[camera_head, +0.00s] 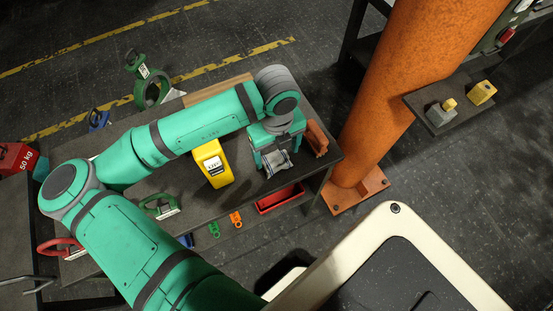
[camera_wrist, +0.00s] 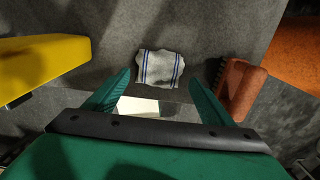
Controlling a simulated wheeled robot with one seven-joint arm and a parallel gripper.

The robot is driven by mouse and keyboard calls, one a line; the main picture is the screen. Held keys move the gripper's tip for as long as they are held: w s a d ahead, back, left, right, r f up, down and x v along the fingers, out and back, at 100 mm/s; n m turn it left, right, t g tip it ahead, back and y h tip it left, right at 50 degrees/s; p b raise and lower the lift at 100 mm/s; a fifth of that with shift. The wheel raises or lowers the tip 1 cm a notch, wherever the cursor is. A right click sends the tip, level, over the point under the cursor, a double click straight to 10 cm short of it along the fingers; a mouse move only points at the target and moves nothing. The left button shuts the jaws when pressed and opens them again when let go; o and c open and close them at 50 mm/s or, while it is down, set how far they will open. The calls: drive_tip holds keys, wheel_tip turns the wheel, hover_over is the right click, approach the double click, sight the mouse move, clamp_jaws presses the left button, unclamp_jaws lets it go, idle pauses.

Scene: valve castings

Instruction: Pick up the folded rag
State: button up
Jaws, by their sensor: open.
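The folded rag (camera_wrist: 160,69) is white-grey with blue stripes and lies on the dark grey table top, near its edge. In the head view the rag (camera_head: 277,164) shows just below my gripper (camera_head: 277,151), partly covered by it. In the wrist view my gripper (camera_wrist: 159,79) is open, with one green finger on each side of the rag's near edge. Nothing is held between the fingers. I cannot tell the exact height of the fingertips above the table.
A rusty orange-brown block (camera_head: 317,138) stands close to the right of my gripper. A yellow device (camera_head: 212,164) stands to the left on the table (camera_head: 190,199). A red tray (camera_head: 281,198) is by the near edge. A thick orange column (camera_head: 410,80) rises beyond the table's right end.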

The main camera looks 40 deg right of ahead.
sight(276, 159)
drive_tip(key=shift+w+f, duration=0.15)
drive_tip(key=shift+f, duration=0.7)
drive_tip(key=shift+w+f, duration=0.1)
drive_tip(key=shift+f, duration=0.75)
drive_tip(key=c, duration=1.2)
drive_tip(key=shift+o, duration=0.2)
drive_tip(key=shift+r, duration=0.15)
drive_tip(key=shift+r, duration=0.25)
wheel_tip(276, 159, up, 2)
drive_tip(key=shift+r, duration=0.15)
drive_tip(key=s+d+r, duration=0.7)
drive_tip(key=s+r, duration=0.3)
drive_tip(key=s, duration=0.2)
